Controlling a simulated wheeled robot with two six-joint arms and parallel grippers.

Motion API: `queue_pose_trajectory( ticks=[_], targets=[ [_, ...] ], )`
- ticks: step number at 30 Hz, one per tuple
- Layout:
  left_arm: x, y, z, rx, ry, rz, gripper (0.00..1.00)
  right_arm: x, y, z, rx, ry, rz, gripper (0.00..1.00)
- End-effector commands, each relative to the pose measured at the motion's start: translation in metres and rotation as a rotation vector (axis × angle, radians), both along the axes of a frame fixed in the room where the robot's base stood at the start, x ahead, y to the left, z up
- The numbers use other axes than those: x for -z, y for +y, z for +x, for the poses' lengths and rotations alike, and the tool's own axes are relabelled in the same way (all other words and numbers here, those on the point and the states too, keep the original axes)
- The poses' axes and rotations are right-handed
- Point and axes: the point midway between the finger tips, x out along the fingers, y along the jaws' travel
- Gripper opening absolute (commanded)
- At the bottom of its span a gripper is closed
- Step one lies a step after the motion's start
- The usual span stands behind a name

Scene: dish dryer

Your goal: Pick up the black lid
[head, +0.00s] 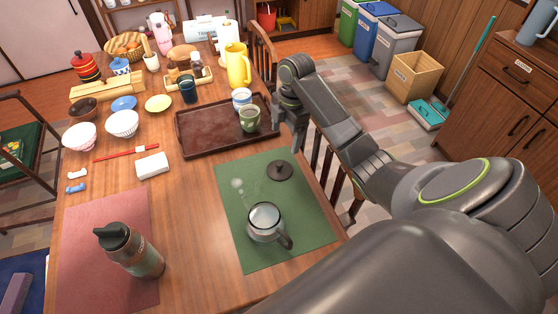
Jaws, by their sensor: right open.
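The black lid (280,171) is a small dark disc with a knob on top. It lies on the green placemat (240,188) near the table's right edge. A glass pot (264,221) with a dark handle stands open on the same mat, in front of the lid. My right gripper (291,144) is open and points down, above and behind the lid and beside the brown tray's right end. It does not touch the lid. My left gripper is not in view.
A brown tray (196,133) with two cups stands behind the mat. A dark bottle (131,251) stands on a red placemat (88,215) at the left. A white block (152,164) lies mid-table. A chair stands against the right edge. Bare wood lies between the placemats.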

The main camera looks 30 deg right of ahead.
Motion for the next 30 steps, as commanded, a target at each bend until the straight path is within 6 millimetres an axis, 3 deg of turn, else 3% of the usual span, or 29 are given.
queue_pose_trajectory(
  ticks=[1,7,10,21,27,30],
  targets=[
    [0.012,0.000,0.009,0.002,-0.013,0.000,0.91,0.012,0.001,0.000,0.000,0.000,0.000,0.80],
    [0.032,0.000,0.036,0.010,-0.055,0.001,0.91,0.036,0.004,0.000,0.001,0.000,0.000,0.80],
    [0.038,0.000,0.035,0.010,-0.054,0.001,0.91,0.058,0.007,0.000,0.001,0.003,0.002,0.80],
    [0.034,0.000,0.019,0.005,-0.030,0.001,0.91,0.097,0.015,0.003,0.001,0.003,0.003,0.80],
    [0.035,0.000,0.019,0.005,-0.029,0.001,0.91,0.124,0.018,0.004,0.001,0.002,0.001,0.80],
    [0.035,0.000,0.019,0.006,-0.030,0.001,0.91,0.128,0.018,0.004,0.001,0.001,-0.001,0.80]
  ],
)
